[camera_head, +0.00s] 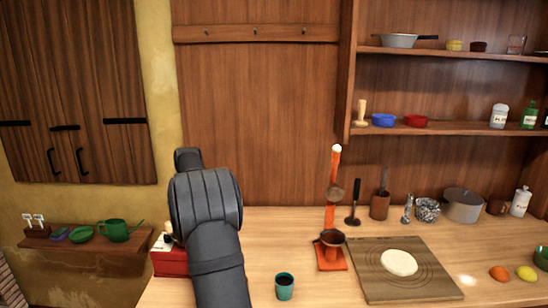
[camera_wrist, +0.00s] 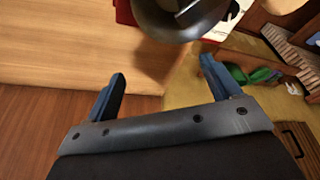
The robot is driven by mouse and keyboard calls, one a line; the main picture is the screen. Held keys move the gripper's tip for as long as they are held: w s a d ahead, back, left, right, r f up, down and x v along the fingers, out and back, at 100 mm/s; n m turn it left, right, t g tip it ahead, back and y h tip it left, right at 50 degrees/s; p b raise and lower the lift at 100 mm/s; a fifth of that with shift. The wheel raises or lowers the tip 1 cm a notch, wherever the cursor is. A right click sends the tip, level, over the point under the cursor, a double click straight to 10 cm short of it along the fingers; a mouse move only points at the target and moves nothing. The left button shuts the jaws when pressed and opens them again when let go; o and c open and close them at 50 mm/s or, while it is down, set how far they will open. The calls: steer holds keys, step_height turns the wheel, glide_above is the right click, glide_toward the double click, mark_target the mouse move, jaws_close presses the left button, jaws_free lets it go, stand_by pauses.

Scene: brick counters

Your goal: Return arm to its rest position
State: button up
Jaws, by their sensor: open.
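My gripper (camera_wrist: 162,80) shows in the wrist view with its two blue-grey fingers spread wide apart and nothing between them. Below it are the wooden floor and a light wooden surface. In the head view my arm rises from the bottom, left of centre, with its bulky joint in front of the wooden panel. My gripper cannot be made out in the head view. A dark rounded part at the top of the wrist view is cut off, and I cannot tell what it is.
A red box (camera_head: 170,262) stands beside my arm at the counter's left end. A teal cup (camera_head: 284,287), an orange stand (camera_head: 331,255) and a board (camera_head: 370,284) with dough (camera_head: 399,262) are to the right. A wall shelf (camera_head: 85,243) holds green dishes (camera_head: 115,231).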

steer(key=s+a, duration=0.1)
steer(key=s, duration=0.1)
steer(key=s+a, duration=0.2)
steer(key=shift+a+r, duration=0.1)
steer(key=shift+a, duration=0.05)
steer(key=s, duration=0.2)
steer(key=s+d, duration=0.1)
steer(key=s, duration=0.1)
steer(key=shift+s+d, duration=0.5)
steer(key=shift+d, duration=0.2)
